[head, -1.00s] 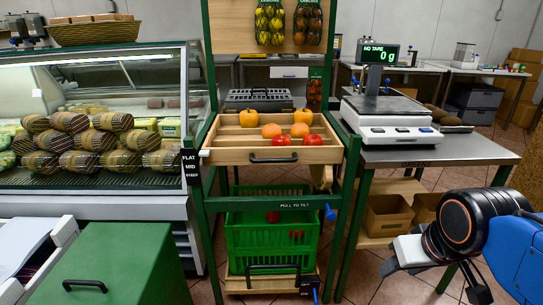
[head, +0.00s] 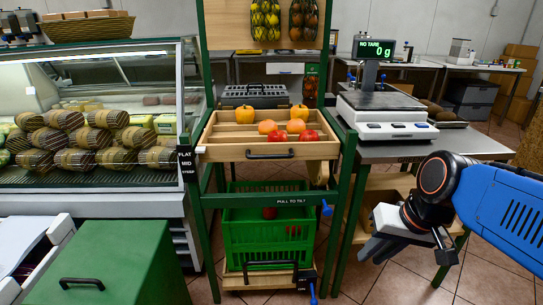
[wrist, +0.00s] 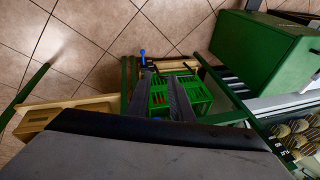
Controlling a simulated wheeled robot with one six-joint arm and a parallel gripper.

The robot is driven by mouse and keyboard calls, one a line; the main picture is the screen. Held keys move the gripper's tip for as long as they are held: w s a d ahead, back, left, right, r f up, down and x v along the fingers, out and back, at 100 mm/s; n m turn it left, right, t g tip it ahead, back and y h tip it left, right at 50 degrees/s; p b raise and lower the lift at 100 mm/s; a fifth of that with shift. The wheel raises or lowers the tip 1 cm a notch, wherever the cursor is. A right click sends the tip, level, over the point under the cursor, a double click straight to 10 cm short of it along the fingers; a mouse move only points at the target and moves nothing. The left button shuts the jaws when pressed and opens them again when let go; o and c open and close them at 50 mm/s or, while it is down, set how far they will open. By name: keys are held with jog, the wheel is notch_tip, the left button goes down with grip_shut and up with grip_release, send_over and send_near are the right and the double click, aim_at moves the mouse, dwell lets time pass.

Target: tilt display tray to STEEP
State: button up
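The wooden display tray (head: 225,153) sits in the green stand and holds orange and red produce. It has a dark front handle (head: 270,154). A plate marked FLAT, MID, STEEP (head: 187,165) is at its left; the tray's front edge is near the FLAT end, but I cannot read its setting exactly. Below is a green bar marked PULL TO TILT (head: 292,200) with a blue lever (head: 327,209) at its right end. My gripper (head: 372,250) is right of the stand, apart from it, low. In the wrist view my gripper (wrist: 161,77) shows two separated, empty fingers.
A green crate (head: 265,235) stands below the tray, above a lower handled drawer (head: 270,266). A table with a scale (head: 385,120) is at the right, close to my arm. A green box (head: 120,260) and a glass counter (head: 110,115) are at left.

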jog(key=w+a+r+m+g+y, duration=0.1)
jog(key=w+a+r+m+y, duration=0.15)
jog(key=w+a, duration=0.25)
jog(key=m+t+y, duration=0.3)
jog(key=m+y, duration=0.3)
jog(key=y, duration=0.4)
send_near(278, 157)
jog(key=x, duration=1.2)
jog(key=shift+w+a, duration=0.15)
jog(key=shift+a, duration=0.05)
jog(key=shift+c, duration=0.7)
grip_shut()
